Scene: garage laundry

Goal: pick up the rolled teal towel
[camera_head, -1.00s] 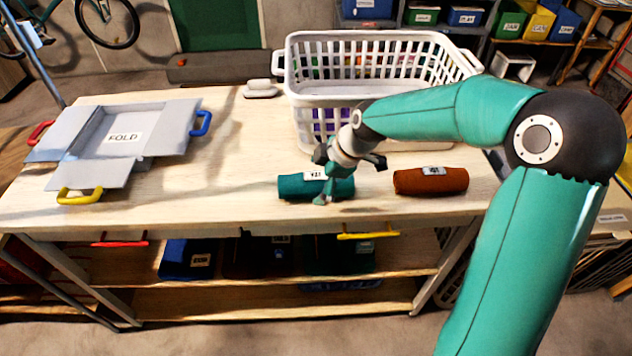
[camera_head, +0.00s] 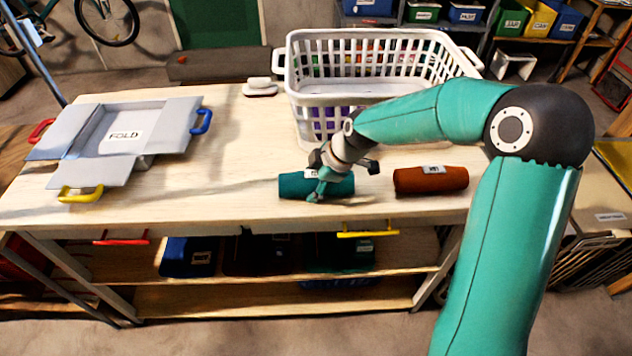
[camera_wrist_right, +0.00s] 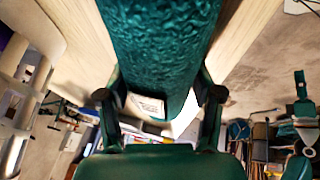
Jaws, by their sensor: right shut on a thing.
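The rolled teal towel (camera_head: 292,186) lies on the wooden table near its front edge, with a small white label on top. My right gripper (camera_head: 318,190) is at the towel from above, its fingers around the roll. In the right wrist view the towel (camera_wrist_right: 160,45) fills the top middle, between the two dark fingers of my right gripper (camera_wrist_right: 160,95), which is shut on it. The towel appears to rest on the table still. My left gripper is in neither view.
A rolled brown towel (camera_head: 430,181) lies just right of the teal one. A white laundry basket (camera_head: 320,97) stands behind. A grey folding board (camera_head: 90,178) with coloured handles is at the left. The table's middle left (camera_head: 225,150) is clear.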

